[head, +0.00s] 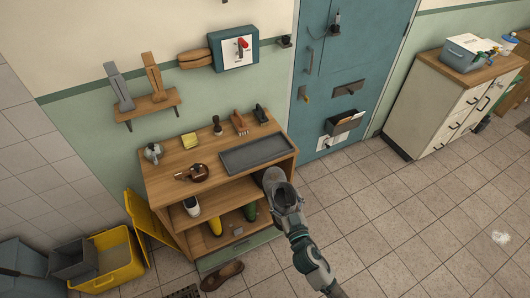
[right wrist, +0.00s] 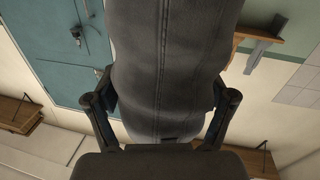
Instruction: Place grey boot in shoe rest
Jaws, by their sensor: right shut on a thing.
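The grey boot (head: 275,181) is in my right gripper (head: 289,208) at the front right corner of the wooden bench, held in the air. In the right wrist view the boot (right wrist: 162,60) fills the middle, with a finger of the right gripper (right wrist: 162,115) against each side. A shallow dark grey tray (head: 254,152) lies on the bench top, left of and behind the boot, and looks empty. I cannot tell for sure which piece is the shoe rest. My left gripper is out of view.
The bench (head: 228,172) holds a teapot-like pot (head: 196,173), brushes and a yellow block on top, with shoes on its shelves. A brown shoe (head: 222,275) lies on the floor. A yellow bin (head: 118,262) stands at left.

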